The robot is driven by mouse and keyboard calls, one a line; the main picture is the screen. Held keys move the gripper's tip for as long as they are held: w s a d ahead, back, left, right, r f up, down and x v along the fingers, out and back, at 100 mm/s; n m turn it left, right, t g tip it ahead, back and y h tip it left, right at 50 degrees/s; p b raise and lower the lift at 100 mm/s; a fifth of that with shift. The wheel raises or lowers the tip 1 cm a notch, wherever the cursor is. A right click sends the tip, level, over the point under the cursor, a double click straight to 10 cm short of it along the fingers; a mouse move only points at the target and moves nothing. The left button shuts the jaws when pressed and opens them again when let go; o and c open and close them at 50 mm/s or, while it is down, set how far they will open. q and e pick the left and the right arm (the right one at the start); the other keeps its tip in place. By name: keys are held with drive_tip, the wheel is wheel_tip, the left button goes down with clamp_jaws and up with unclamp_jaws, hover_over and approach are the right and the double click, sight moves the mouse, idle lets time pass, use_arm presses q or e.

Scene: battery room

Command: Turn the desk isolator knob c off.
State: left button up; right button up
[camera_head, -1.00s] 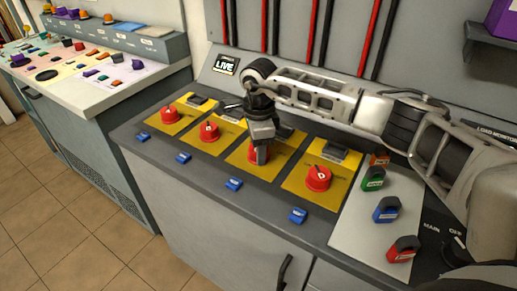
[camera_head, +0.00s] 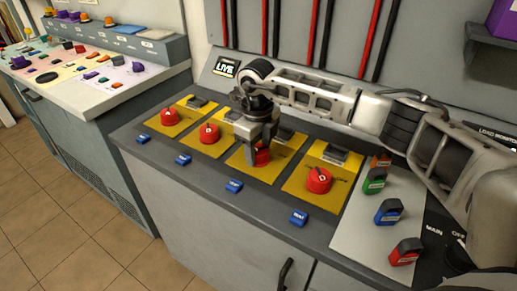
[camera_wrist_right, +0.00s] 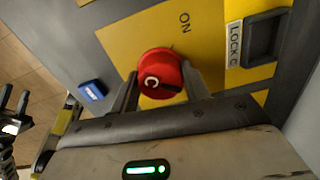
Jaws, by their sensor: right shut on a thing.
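Red knob c (camera_wrist_right: 158,76), marked with a white C, stands on a yellow plate (camera_wrist_right: 120,45) with the word ON printed beyond it. In the head view the knob (camera_head: 262,158) is the third from the left and partly hidden by my gripper. My right gripper (camera_head: 262,148) reaches down over it from above. In the right wrist view its two fingers (camera_wrist_right: 160,90) lie on either side of the knob, shut on it. My left gripper (camera_wrist_right: 14,103) shows only at the left edge of the wrist view, its dark fingers apart and empty.
Other red knobs stand on yellow plates at left (camera_head: 168,116), (camera_head: 209,133) and right (camera_head: 319,180). Blue tags (camera_head: 234,186) line the front edge. A black lock block labelled LOCK C (camera_wrist_right: 265,38) sits beside knob c. Coloured padlock-like pieces (camera_head: 388,210) stand at right.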

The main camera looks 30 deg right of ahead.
sight(257, 150)
drive_tip(key=shift+r+m, duration=0.1)
drive_tip(key=shift+m, duration=0.4)
drive_tip(key=o, duration=1)
wheel_tip(257, 150, up, 16)
drive_tip(key=b, duration=0.1)
drive_tip(key=shift+a, duration=0.2)
drive_tip(key=shift+s, duration=0.1)
